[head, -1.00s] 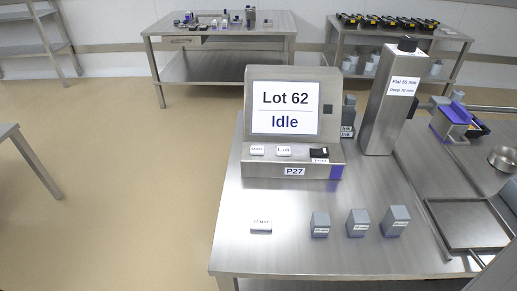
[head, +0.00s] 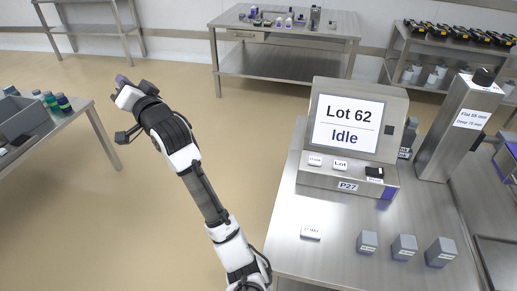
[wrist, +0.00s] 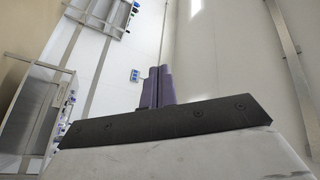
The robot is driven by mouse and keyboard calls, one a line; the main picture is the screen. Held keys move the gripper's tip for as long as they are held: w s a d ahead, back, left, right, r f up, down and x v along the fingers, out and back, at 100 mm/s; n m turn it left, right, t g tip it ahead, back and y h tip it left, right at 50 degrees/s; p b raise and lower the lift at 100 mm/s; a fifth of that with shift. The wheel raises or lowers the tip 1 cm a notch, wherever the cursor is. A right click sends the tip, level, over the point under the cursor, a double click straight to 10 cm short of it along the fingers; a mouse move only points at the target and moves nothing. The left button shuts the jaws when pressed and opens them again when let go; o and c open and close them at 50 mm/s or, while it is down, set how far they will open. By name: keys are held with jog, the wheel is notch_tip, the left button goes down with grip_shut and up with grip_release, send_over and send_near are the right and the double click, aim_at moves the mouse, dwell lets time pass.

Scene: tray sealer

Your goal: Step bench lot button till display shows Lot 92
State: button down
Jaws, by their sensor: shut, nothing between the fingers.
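The bench display (head: 348,124) reads "Lot 62" and "Idle" on a grey metal console marked P27. On the console's ledge below the screen sit a white button labelled "Lot" (head: 340,165), another white button (head: 315,160) to its left with small text, and a black switch (head: 375,172) to its right. My gripper (head: 122,80) is raised over the floor, left of the console and well apart from it. In the wrist view its purple fingers (wrist: 157,87) are together with nothing between them, pointing toward the wall.
Several grey blocks (head: 404,247) and a white label plate (head: 311,233) lie on the bench in front of the console. A tall metal post (head: 458,130) stands to its right. A side table with a grey bin (head: 22,118) is at the left.

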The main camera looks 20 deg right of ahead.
jog(key=w+d+f+m+g+h+p, duration=0.1)
jog(key=w+d+f+m+h, duration=0.15)
jog(key=d, duration=0.55)
jog(key=w+d+f+m+g+h+p, duration=0.1)
jog(key=w+d+f+m+h, duration=0.2)
jog(key=d, duration=0.5)
jog(key=m+g+h+p, duration=0.3)
jog(key=m+g+p, duration=0.4)
jog(key=m, duration=0.9)
send_over(343, 166)
notch_tip(343, 166, down, 11)
jog(key=shift+f+y, duration=0.15)
jog(key=shift+y, duration=0.1)
jog(key=shift+b, duration=0.3)
notch_tip(343, 166, down, 7)
jog(key=b, duration=0.8)
jog(key=shift+f, duration=0.85)
jog(key=shift+f, duration=0.1)
